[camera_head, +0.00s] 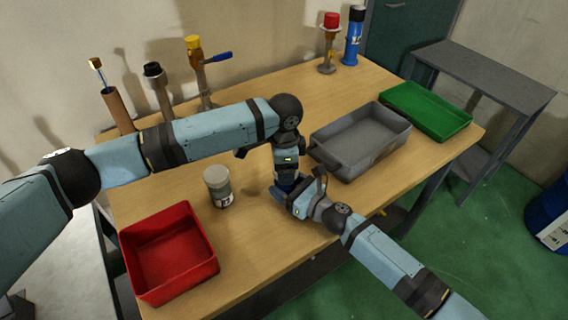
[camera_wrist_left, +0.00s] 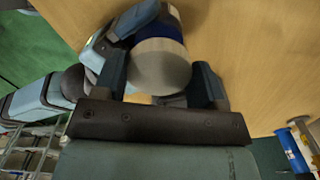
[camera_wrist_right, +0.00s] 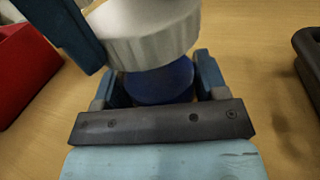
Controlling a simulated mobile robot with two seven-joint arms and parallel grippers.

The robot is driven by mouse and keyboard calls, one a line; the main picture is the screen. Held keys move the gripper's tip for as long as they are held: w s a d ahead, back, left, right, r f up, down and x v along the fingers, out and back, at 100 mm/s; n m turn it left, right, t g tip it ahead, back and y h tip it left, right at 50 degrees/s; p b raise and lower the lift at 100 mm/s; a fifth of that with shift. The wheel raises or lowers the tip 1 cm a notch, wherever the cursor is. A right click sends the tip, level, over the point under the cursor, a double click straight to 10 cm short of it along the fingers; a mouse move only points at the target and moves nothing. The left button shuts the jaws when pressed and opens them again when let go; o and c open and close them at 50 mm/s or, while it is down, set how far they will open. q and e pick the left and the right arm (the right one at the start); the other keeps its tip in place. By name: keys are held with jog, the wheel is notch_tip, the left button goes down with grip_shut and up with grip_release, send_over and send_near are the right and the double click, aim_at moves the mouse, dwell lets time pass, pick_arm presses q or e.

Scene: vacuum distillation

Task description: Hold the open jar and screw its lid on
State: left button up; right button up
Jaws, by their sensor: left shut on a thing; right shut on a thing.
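A blue jar (camera_wrist_right: 160,82) stands between the fingers of my right gripper (camera_head: 287,192), which is shut on it. A whitish ribbed lid (camera_wrist_right: 150,35) sits directly over the jar's mouth. I cannot tell whether its threads are engaged. My left gripper (camera_head: 287,180) points down from above and is shut on the lid. In the left wrist view the lid (camera_wrist_left: 160,68) lies between the left fingers, with the blue jar (camera_wrist_left: 165,28) behind it. In the head view the grippers hide most of both.
A grey lidded jar (camera_head: 219,192) stands left of the grippers. A red bin (camera_head: 168,250) is at front left, a grey tray (camera_head: 345,160) and a green tray (camera_head: 430,108) at right. Several tools stand along the back. Bare wood surrounds the grippers.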

grip_shut()
pick_arm(q)
jog(key=m, duration=0.3)
jog(key=shift+w+m, duration=0.1)
jog(key=shift+m, duration=0.3)
jog(key=m, duration=0.4)
jog(key=shift+w, duration=0.1)
jog(key=m, duration=0.7)
jog(key=shift+w+d, duration=0.1)
jog(key=shift+d, duration=0.05)
jog(key=m, duration=0.6)
jog(key=shift+d+m, duration=0.15)
jog(key=shift+m, duration=0.15)
jog(key=m, duration=0.4)
jog(key=shift+d, duration=0.1)
pick_arm(e)
jog(key=shift+f, duration=0.1)
pick_arm(q)
jog(key=m, duration=0.3)
jog(key=shift+m, duration=0.4)
